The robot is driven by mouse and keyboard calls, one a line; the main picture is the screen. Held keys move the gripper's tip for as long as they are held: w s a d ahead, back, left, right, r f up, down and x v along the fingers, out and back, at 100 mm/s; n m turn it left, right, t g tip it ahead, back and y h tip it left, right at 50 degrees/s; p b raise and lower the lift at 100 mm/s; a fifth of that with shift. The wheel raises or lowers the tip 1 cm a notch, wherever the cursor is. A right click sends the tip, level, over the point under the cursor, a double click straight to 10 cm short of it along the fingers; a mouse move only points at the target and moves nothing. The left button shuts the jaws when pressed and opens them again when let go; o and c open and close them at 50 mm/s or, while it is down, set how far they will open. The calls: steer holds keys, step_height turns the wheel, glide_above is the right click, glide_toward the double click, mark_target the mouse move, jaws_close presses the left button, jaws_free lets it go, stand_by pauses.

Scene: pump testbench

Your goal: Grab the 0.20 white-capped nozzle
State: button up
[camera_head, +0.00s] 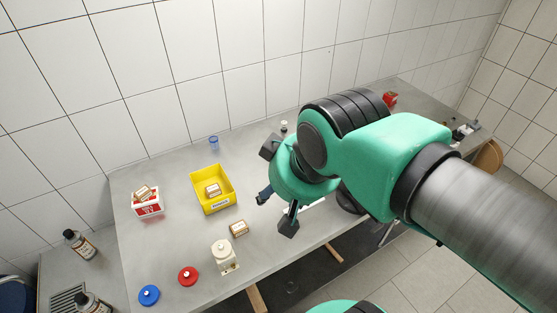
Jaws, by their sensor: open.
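A small white-capped piece with a dark lower part (284,126) stands on the table behind my gripper, near the wall. It may be the white-capped nozzle, but no 0.20 marking is readable at this size. My gripper (277,209) is open, its dark fingers pointing down and left over the middle of the table. It appears empty and apart from the small white-capped piece. My green arm hides much of the table's middle and right.
The grey table (185,240) bears a yellow bin (197,208) with a small box in it, a red-and-white container (148,210), a loose box (239,229), a cream device (225,256), red (188,276) and blue (149,295) round pieces, and a blue cup (213,142).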

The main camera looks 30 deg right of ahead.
stand_by(0.3)
steer(key=w+d+r, duration=0.2)
steer(key=w, duration=0.7)
steer(key=w+d+r, duration=0.2)
steer(key=w+d, duration=0.1)
steer(key=w, duration=0.5)
steer(key=n+g+b, duration=0.1)
steer(key=n, duration=0.1)
glide_above(284, 122)
steer(key=s, duration=0.5)
step_height(284, 122, down, 27)
steer(key=shift+d+f+y, duration=0.1)
steer(key=shift+d+y, duration=0.2)
steer(key=shift+d, duration=0.15)
steer(key=shift+f, duration=0.1)
steer(key=shift+b+x, duration=0.5)
steer(key=shift+x, duration=3.75)
